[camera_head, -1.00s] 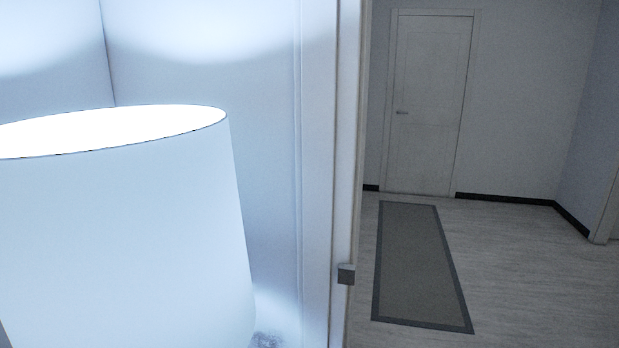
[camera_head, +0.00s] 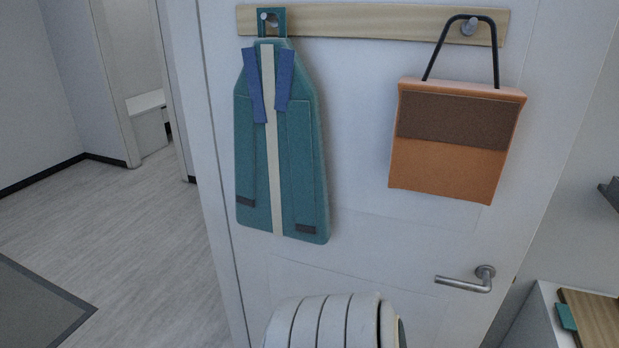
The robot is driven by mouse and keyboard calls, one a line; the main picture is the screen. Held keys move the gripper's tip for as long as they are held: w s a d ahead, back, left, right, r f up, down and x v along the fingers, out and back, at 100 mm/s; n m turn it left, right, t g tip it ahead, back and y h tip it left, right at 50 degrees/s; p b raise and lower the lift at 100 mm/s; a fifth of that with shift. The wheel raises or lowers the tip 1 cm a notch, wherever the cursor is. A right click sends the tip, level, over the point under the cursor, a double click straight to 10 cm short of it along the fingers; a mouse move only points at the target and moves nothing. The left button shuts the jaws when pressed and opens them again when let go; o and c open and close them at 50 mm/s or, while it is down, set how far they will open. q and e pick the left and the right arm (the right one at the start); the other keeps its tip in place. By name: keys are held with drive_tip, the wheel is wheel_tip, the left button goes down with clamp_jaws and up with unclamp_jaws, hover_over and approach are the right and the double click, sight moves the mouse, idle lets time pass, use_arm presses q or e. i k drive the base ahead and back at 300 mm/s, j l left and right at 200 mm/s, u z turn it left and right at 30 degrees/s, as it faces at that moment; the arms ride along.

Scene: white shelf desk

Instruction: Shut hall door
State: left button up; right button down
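A white door (camera_head: 360,235) fills the middle of the head view, seen face on and slightly tilted. Its metal lever handle (camera_head: 468,280) is at the lower right of the door face. Past the door's left edge the hall floor (camera_head: 130,225) shows, so the doorway looks open. Neither of my grippers is in view, and nothing touches the handle.
A white ribbed rounded form (camera_head: 335,322), possibly part of my arm, stands in front of the door at the bottom. A white shelf (camera_head: 535,325) with a wooden board (camera_head: 595,315) is at lower right. A grey rug (camera_head: 35,310) lies on the clear hall floor.

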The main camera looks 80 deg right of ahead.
sight(393, 242)
drive_tip(key=k+z, duration=0.15)
drive_tip(key=z, duration=0.2)
drive_tip(key=k+z, duration=0.1)
drive_tip(key=z, duration=0.25)
drive_tip(key=k+l+z, duration=0.1)
drive_tip(key=z, duration=0.25)
